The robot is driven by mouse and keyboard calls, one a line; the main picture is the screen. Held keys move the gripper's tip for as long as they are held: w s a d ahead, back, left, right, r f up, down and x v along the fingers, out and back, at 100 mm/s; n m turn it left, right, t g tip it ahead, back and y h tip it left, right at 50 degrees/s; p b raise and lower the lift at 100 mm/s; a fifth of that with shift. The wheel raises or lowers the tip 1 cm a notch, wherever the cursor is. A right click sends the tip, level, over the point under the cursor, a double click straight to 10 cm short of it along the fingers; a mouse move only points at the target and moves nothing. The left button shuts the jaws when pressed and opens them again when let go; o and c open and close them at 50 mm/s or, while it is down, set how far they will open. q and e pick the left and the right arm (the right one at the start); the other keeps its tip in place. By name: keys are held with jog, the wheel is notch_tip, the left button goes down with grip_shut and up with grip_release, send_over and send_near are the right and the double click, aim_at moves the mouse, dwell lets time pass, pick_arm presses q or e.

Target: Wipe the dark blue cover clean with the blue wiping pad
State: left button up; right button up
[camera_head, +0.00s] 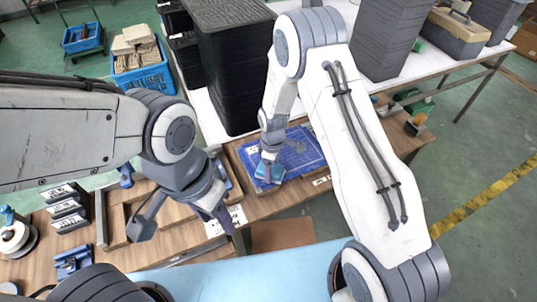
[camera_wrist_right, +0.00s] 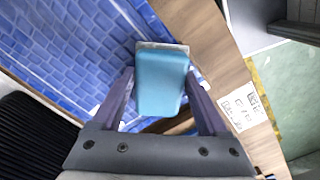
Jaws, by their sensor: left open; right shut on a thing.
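The blue cover (camera_head: 306,152) lies flat on the wooden bench, with a grid pattern on its face. It fills the upper left of the right wrist view (camera_wrist_right: 75,45), where a few pale marks show near its lower edge. My right gripper (camera_head: 269,160) is shut on the light blue wiping pad (camera_head: 270,173), at the cover's near left part. In the right wrist view the pad (camera_wrist_right: 160,82) sits between the two fingers, over the cover's edge; I cannot tell whether it touches. My left gripper (camera_head: 186,222) is open and empty, left of the cover and above the bench.
A tall stack of black trays (camera_head: 232,65) stands behind the cover, with grey stacks (camera_head: 388,40) further right. A wooden frame (camera_head: 118,215) and small dark holders (camera_head: 66,207) occupy the bench's left. A white label (camera_head: 225,220) lies on the bench's front edge.

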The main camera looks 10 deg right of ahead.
jog(key=shift+a+r+p, duration=0.25)
jog(key=shift+r+p, duration=0.45)
jog(key=shift+r, duration=0.55)
jog(key=shift+s+d+r+p, duration=0.1)
jog(key=shift+r+p, duration=0.2)
jog(key=shift+r, duration=0.05)
jog(key=shift+r+p, duration=1.75)
jog(key=shift+r, duration=0.7)
